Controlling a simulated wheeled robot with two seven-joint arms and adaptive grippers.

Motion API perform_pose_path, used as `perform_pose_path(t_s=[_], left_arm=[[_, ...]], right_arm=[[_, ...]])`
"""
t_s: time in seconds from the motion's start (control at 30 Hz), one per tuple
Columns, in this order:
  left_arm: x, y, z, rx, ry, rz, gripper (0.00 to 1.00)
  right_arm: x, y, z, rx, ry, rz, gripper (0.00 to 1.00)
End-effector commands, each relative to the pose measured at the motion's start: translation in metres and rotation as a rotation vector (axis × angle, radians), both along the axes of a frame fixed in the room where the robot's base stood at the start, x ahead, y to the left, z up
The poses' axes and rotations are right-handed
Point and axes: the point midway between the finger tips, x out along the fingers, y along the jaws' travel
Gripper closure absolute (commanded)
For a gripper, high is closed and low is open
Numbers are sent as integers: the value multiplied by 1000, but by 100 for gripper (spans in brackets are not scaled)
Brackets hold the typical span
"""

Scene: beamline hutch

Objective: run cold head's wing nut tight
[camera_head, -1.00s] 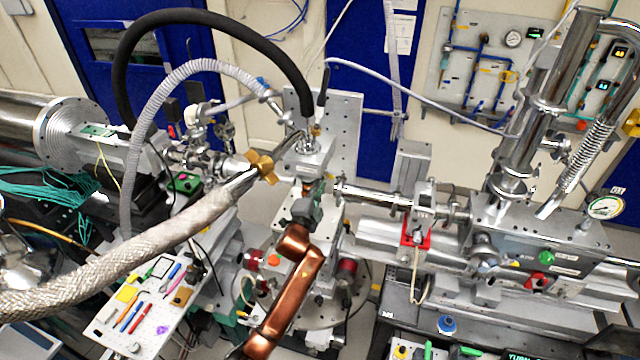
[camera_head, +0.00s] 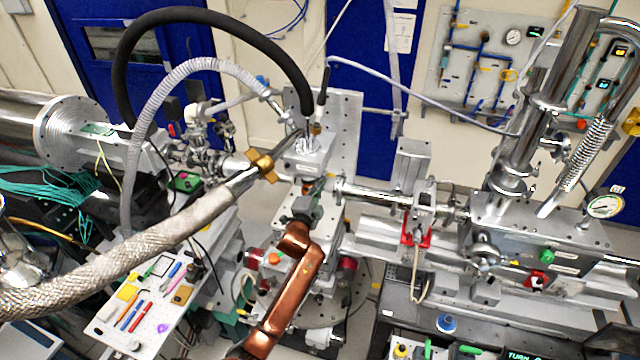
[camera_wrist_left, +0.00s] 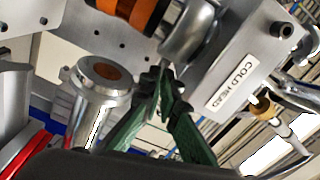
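The cold head block, with its COLD HEAD label, fills the right of the left wrist view (camera_wrist_left: 262,55); in the head view it stands in the middle (camera_head: 305,160). A rounded metal clamp (camera_wrist_left: 190,32) sits beside the block. At its near end is a small dark lobed piece, apparently the wing nut (camera_wrist_left: 158,76). My left gripper (camera_head: 304,206), on the copper-coloured arm, is below the block. In the left wrist view its green fingers (camera_wrist_left: 163,88) converge with their tips closed about the wing nut, which they partly hide. My right gripper is not in view.
A braided hose (camera_head: 150,240) with a winged brass fitting (camera_head: 262,166) reaches in from the left, close to the block. A black hose (camera_head: 225,18) arches above. A tool tray (camera_head: 105,325) stands lower left, and beam pipes (camera_head: 375,195) run right.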

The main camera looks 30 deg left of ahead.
Motion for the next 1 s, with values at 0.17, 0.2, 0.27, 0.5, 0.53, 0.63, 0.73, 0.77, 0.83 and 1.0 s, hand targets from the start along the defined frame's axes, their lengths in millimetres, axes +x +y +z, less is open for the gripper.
perform_pose_path(t_s=[0.17, 0.2, 0.27, 0.5, 0.53, 0.63, 0.73, 0.77, 0.83, 1.0], left_arm=[[0, 1, 0, 54, 15, 1, 100], [0, 1, 0, 73, 21, 0, 100], [0, 1, 0, 110, 29, -1, 100], [0, 1, 1, 299, 74, 0, 100], [0, 1, 0, 323, 81, -1, 100], [0, 1, 0, 408, 100, 0, 100], [0, 1, 0, 488, 120, 0, 100], [0, 1, 0, 510, 125, 0, 100], [0, 1, 0, 560, 136, 0, 100], [0, 0, 0, 661, 160, 0, 100]], right_arm=[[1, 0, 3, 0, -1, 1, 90], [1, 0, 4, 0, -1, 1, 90], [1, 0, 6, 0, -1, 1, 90], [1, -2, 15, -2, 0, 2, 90], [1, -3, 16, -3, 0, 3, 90], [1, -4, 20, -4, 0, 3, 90], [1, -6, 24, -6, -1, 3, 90], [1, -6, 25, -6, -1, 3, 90], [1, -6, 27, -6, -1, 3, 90], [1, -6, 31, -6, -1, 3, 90]])
